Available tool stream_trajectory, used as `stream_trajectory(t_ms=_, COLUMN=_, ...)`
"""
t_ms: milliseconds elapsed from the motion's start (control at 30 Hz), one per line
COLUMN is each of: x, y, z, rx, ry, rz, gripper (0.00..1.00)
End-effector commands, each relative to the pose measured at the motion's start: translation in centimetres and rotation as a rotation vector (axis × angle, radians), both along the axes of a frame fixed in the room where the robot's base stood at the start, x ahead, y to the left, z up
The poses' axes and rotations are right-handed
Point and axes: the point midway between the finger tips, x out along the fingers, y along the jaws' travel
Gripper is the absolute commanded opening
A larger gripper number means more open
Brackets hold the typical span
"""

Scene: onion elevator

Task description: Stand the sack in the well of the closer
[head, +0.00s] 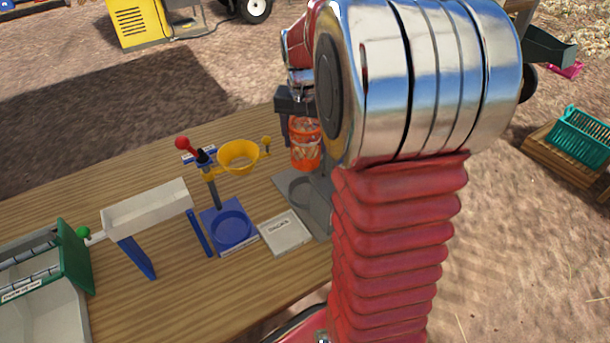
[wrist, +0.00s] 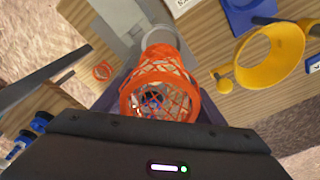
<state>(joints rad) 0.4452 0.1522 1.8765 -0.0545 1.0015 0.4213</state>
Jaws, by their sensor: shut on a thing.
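The sack (head: 306,146) is an orange mesh net with a round open mouth. It hangs roughly upright from my gripper (head: 296,116), whose dark jaws are shut on it near its top. The closer (head: 322,212) is the grey stand at the right end of the table, partly hidden by my arm. Its round well (head: 302,191) shows just below the sack, which looks to be above it. In the wrist view the sack (wrist: 160,84) fills the space between the jaws, with the grey closer (wrist: 121,34) beyond it. The sack's contents are unclear.
Left of the closer are a flat grey plate (head: 285,232), a blue base (head: 231,228) and a yellow ring funnel (head: 238,157) on a post. A white trough (head: 148,208) and a green-sided machine (head: 76,267) stand further left. An orange ring (wrist: 102,71) lies near the closer.

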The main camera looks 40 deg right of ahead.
Motion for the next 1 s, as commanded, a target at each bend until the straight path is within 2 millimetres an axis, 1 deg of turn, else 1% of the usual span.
stream_trajectory(t_ms=33, x=-0.1, y=0.0, z=-1.0, rx=0.002, ry=0.004, rz=0.000, gripper=0.39)
stream_trajectory(t_ms=300, x=-0.1, y=0.0, z=-6.1, rx=0.001, ry=0.003, rz=0.000, gripper=0.39)
stream_trajectory(t_ms=433, x=-0.1, y=0.0, z=-8.0, rx=0.000, ry=0.001, rz=0.000, gripper=0.39)
stream_trajectory(t_ms=567, x=0.0, y=0.0, z=-8.8, rx=0.000, ry=0.000, rz=-0.001, gripper=0.39)
stream_trajectory(t_ms=867, x=0.0, y=0.0, z=-8.8, rx=0.000, ry=0.000, rz=-0.001, gripper=0.39)
stream_trajectory(t_ms=1000, x=-0.1, y=0.0, z=-10.0, rx=0.001, ry=0.002, rz=-0.001, gripper=0.39)
